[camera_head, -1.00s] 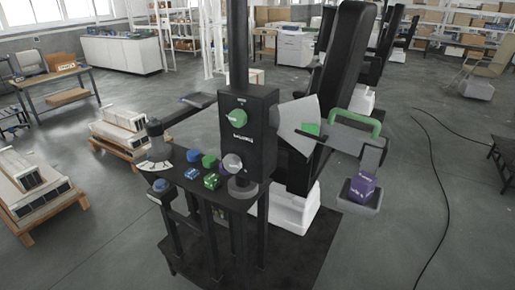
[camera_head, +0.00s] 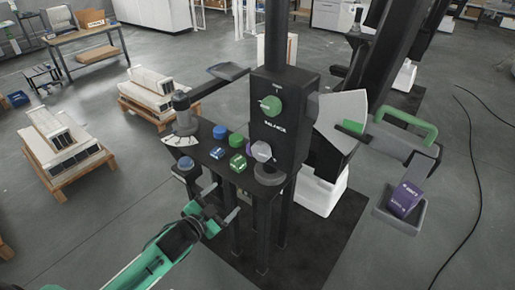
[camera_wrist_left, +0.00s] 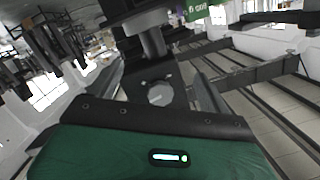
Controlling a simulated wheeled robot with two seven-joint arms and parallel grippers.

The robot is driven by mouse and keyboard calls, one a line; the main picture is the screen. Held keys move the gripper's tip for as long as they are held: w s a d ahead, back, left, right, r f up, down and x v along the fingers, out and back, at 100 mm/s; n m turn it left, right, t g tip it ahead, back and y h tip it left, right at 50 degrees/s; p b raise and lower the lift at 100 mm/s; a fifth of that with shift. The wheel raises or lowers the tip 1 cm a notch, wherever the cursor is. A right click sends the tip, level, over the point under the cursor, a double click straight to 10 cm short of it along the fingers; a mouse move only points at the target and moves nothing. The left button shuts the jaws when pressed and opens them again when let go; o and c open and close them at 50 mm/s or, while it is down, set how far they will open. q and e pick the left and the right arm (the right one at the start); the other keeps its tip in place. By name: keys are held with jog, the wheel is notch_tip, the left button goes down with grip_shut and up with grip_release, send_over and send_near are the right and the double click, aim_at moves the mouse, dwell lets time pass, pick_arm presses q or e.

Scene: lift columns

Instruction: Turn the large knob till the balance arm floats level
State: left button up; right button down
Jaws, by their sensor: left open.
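A round green knob (camera_head: 270,105) sits on the front of the black upright box (camera_head: 284,135). A grey round knob (camera_head: 262,151) is lower, near the box's bottom left; I cannot tell which is meant as the large one. The balance arm (camera_head: 383,139) reaches right from the box, with a green handle (camera_head: 407,124) and a tray (camera_head: 395,217) holding a purple block (camera_head: 404,199). It slopes down to the right in the picture. My left gripper (camera_head: 222,203) is open in front of the small black table, below and left of both knobs, touching neither. My right gripper is out of view.
The black table (camera_head: 206,157) carries blue and green blocks, a blue knob and a grey post with a white dial (camera_head: 181,141). Its legs stand just beyond my gripper. Pallets with white cartons (camera_head: 63,143) are at left. Floor is open at front left.

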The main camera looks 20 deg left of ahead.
pick_arm(q)
jog(key=m+t+h, duration=0.1)
jog(key=m+h, duration=0.1)
send_near(258, 154)
jog(key=p+x, duration=0.4)
jog(key=x, duration=0.4)
jog(key=shift+w+d+r, duration=0.1)
jog(key=shift+r, duration=0.05)
jog(key=shift+w+d+p, duration=0.25)
jog(key=shift+w+p, duration=0.1)
jog(key=shift+w, duration=0.25)
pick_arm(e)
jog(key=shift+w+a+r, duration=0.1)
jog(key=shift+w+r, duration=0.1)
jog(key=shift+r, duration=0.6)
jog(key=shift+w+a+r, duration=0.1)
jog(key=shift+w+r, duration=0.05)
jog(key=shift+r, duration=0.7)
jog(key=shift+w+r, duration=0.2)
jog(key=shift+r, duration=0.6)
pick_arm(q)
jog(key=c, duration=1)
